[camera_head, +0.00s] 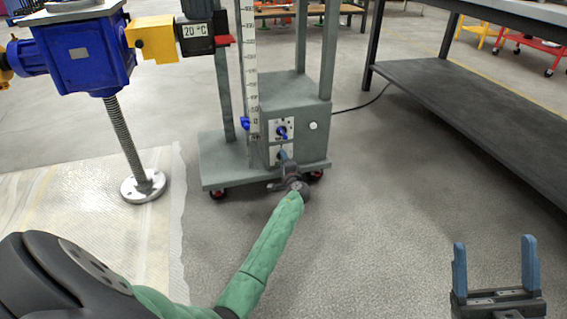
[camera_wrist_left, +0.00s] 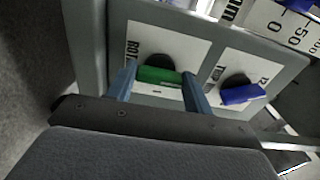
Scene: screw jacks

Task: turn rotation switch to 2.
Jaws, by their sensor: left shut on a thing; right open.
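The rotation switch (camera_wrist_left: 158,75) is a green handle on a black round base, on a white plate partly lettered "ROT". The plate is on the front of a grey box (camera_head: 310,140). My left gripper (camera_head: 284,157) reaches the box's lower plate in the head view and hides most of the switch there. In the left wrist view its blue fingers (camera_wrist_left: 158,84) stand at both ends of the green handle, shut on it. The number the handle points to cannot be read. My right gripper (camera_head: 495,268) is open and empty at the lower right.
A blue knob (camera_wrist_left: 242,94) sits on the neighbouring plate; it also shows above my left gripper in the head view (camera_head: 282,132). A ruler and posts rise from the wheeled stand. A blue screw jack (camera_head: 82,55) stands left, a dark bench shelf (camera_head: 480,110) right.

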